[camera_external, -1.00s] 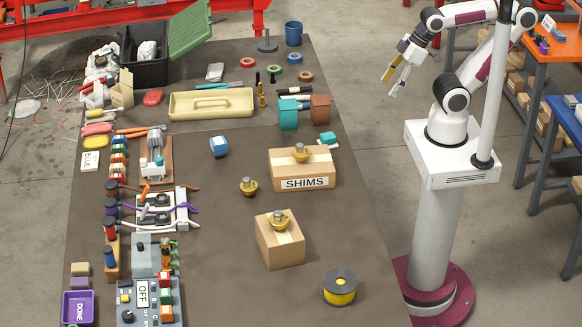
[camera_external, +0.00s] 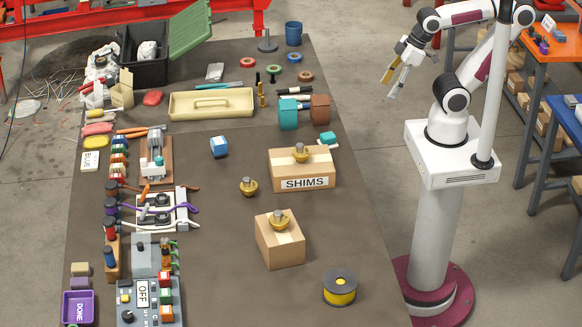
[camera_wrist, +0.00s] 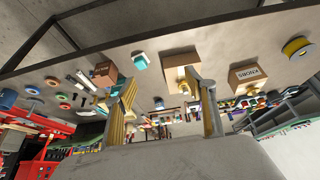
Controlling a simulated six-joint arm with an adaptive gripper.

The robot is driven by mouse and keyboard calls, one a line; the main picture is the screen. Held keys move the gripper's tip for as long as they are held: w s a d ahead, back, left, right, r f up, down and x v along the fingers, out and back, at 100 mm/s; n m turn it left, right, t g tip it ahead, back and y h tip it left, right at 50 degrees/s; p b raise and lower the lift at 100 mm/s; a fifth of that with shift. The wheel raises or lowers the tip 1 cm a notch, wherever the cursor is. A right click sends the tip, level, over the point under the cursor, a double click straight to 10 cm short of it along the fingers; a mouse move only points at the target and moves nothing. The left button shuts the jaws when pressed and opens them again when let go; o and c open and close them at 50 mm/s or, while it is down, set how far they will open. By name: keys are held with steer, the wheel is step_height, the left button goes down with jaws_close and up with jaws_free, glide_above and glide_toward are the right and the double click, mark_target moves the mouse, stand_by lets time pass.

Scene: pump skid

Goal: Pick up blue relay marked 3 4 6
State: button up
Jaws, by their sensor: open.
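A blue cube-shaped block (camera_external: 219,147), which looks like the blue relay, sits alone on the dark table left of the SHIMS box; its marking is too small to read. My gripper (camera_external: 391,78) is open and empty, raised in the air right of the table and well away from the block. In the wrist view my open gripper (camera_wrist: 163,100) shows two spread fingers with nothing between them.
The SHIMS box (camera_external: 302,168), another carton (camera_external: 279,240) and a yellow spool (camera_external: 340,288) stand on the table's right half. A beige tray (camera_external: 211,103) lies behind the block. Electrical parts and a control panel (camera_external: 148,290) crowd the left side.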

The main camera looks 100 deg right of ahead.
mark_target(221, 140)
steer(key=w+d+f+g, duration=0.1)
steer(key=w+d+f, duration=0.2)
steer(key=w+f, duration=0.4)
steer(key=w+d+f+g, duration=0.1)
steer(key=w+d+f, duration=0.2)
steer(key=w, duration=2)
steer(key=w+d+f+g+y, duration=0.1)
steer(key=w+d+f, duration=0.2)
steer(key=w+f, duration=0.8)
steer(key=shift+w+f+n, duration=0.15)
steer(key=shift+w+f, duration=0.05)
steer(key=shift+w, duration=0.8)
steer(key=shift+w+f+n, duration=0.15)
steer(key=shift+w+f, duration=0.05)
steer(key=shift+w, duration=0.8)
steer(key=shift+n+t, duration=0.3)
steer(key=shift+t, duration=0.2)
steer(key=w, duration=0.5)
steer(key=shift+d+f, duration=0.15)
steer(key=shift+d, duration=0.25)
steer(key=shift+n+t, duration=0.5)
steer(key=shift+t, duration=0.1)
steer(key=w+r, duration=0.3)
steer(key=r, duration=0.1)
steer(key=shift+w+d, duration=0.1)
steer(key=shift+w, duration=0.25)
steer(key=shift+f, duration=0.1)
steer(key=shift+n, duration=0.3)
steer(key=shift+x, duration=1.3)
